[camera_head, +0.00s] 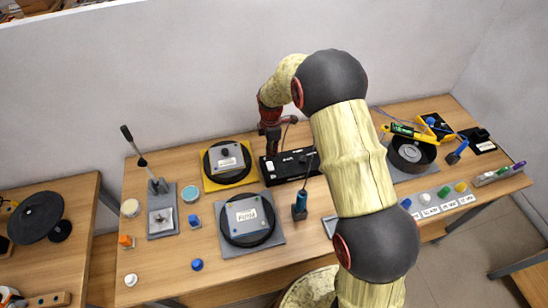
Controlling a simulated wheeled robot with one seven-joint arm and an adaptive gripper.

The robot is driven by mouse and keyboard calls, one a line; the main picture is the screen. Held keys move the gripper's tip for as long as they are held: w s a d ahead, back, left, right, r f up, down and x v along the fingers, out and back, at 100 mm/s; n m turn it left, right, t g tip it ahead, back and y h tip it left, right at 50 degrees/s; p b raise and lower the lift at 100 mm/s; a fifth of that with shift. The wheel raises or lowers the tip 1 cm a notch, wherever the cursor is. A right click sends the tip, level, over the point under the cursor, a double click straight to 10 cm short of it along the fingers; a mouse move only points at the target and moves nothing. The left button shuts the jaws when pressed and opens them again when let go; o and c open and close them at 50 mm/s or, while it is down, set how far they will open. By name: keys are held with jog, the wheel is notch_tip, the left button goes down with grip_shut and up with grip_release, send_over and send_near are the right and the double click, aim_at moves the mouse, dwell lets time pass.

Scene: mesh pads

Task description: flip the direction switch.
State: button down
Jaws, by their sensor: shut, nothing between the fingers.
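A black box with small white labels (289,170) stands near the middle of the table, towards the wall. It may carry the direction switch, but the labels and any lever are too small to read. My gripper (272,149) is dark and points down at the back left end of this box. It is shut with nothing in it. I cannot tell whether its tips touch the box or are just above or behind it. My pale arm (352,150) rises from the front and covers the table right of the box.
Left of the box lie a round pad on a yellow plate (209,183) and another on a grey plate (275,239). A lever stand (152,188) rises farther left.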

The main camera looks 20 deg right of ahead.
notch_tip(320, 180, up, 7)
send_over(270, 163)
jog(key=s, duration=0.2)
jog(key=shift+w+a+r, duration=0.1)
jog(key=shift+w+r, duration=0.05)
jog(key=b, duration=0.2)
jog(key=w+b, duration=0.1)
jog(key=b, duration=0.1)
jog(key=shift+w+r, duration=0.2)
jog(key=shift+r, duration=0.1)
jog(key=shift+f, duration=0.15)
notch_tip(270, 163, down, 14)
jog(key=shift+r+b, duration=0.1)
jog(key=shift+b, duration=1)
